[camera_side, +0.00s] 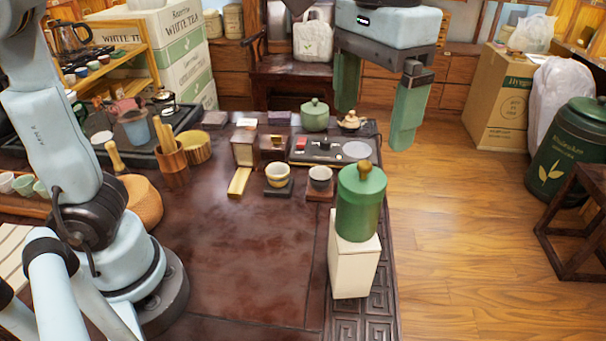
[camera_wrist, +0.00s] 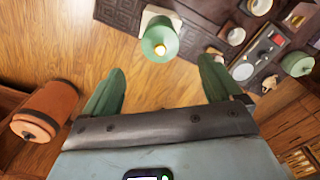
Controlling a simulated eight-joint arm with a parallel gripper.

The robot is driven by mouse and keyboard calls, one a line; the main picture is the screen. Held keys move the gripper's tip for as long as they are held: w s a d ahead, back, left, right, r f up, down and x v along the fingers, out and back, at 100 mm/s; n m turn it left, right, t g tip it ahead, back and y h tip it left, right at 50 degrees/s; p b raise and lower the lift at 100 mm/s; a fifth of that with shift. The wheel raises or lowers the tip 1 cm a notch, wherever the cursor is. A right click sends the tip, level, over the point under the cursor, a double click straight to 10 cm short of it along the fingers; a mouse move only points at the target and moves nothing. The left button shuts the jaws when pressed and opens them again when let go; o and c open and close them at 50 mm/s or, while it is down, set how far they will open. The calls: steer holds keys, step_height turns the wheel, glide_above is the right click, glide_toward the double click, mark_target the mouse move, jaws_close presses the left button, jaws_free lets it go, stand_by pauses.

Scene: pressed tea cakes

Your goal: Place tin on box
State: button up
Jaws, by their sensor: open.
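The green tin (camera_side: 360,205) with a gold knob on its lid stands upright on top of the white box (camera_side: 351,271) near the table's right edge. In the wrist view the tin (camera_wrist: 162,34) shows from above, with the box (camera_wrist: 147,17) partly hidden under it. My gripper (camera_side: 373,120) is open and empty, raised above and behind the tin in the side view. In the wrist view its two green fingers (camera_wrist: 160,82) are spread wide, and the tin lies beyond the fingertips, apart from them.
A dark tea tray (camera_side: 332,146), a green lidded pot (camera_side: 314,116) and two cups, one yellow-banded (camera_side: 277,175), stand behind and left of the box. The table's front middle (camera_side: 240,255) is clear. A large green canister (camera_side: 570,150) stands on the floor at right.

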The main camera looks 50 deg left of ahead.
steer(key=shift+r, duration=0.3)
steer(key=shift+a, duration=0.2)
steer(key=s+a+f+n+t, duration=0.1)
steer(key=a+f+t, duration=0.6)
steer(key=a+f, duration=0.9)
steer(key=shift+s+a+f+n, duration=0.2)
steer(key=shift+a+f+n, duration=0.15)
steer(key=shift+a, duration=0.35)
steer(key=shift+r, duration=0.1)
